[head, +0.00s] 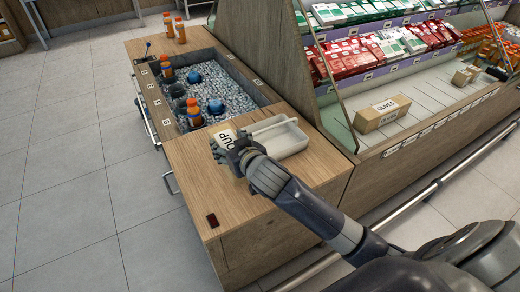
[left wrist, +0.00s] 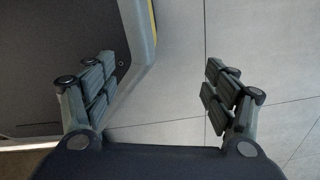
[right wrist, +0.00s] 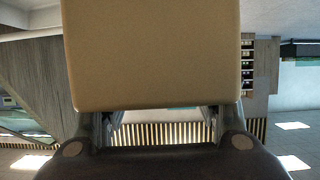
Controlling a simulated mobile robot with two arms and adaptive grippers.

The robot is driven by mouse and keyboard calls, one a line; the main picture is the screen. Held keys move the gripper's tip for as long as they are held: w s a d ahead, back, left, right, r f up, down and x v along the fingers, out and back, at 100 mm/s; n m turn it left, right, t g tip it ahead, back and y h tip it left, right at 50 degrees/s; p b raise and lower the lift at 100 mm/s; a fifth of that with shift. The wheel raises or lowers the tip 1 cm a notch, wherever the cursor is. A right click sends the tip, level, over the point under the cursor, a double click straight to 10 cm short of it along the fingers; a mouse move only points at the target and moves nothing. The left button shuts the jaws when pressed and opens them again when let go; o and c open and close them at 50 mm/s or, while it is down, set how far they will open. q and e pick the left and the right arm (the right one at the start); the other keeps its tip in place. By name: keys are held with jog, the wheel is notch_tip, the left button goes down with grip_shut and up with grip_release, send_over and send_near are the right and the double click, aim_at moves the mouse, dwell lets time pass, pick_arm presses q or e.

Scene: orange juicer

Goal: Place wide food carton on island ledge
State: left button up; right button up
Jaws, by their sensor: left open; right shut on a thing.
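My right gripper (head: 238,152) is shut on a tan carton (head: 226,138) with a white label partly reading "OUP". The carton is over the wooden island ledge (head: 195,175), beside a pale tray; I cannot tell whether it touches the wood. In the right wrist view the carton's plain tan face (right wrist: 152,55) fills the upper middle, between the fingers (right wrist: 160,125). My left gripper (left wrist: 163,80) is open and empty above the grey floor, seen only in the left wrist view.
The pale empty tray (head: 285,142) takes up the ledge's right part. Behind is an ice bin (head: 235,85) with orange bottles (head: 194,112) and blue round items (head: 215,106). A cooler shelf at right holds an "OLIVES" carton (head: 382,115). The ledge's front left is clear except a small dark plate (head: 212,220).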

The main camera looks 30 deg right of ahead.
aim_at(222, 126)
jog(key=w, duration=0.1)
jog(key=w+r, duration=0.1)
jog(key=w, duration=0.1)
jog(key=w+d, duration=0.1)
jog(key=w, duration=0.1)
jog(key=shift+r, duration=0.15)
notch_tip(222, 126, down, 5)
jog(key=shift+a+f, duration=0.1)
jog(key=shift+w+f, duration=0.1)
jog(key=shift+f, duration=0.5)
notch_tip(222, 126, down, 3)
jog(key=shift+f+b, duration=0.1)
jog(key=shift+b, duration=0.35)
pick_arm(q)
jog(key=shift+d+f, duration=0.45)
jog(key=shift+d, duration=0.25)
jog(key=shift+d+f, duration=0.1)
pick_arm(e)
jog(key=shift+f, duration=0.15)
jog(key=o, duration=1.3)
pick_arm(q)
jog(key=shift+d, duration=0.1)
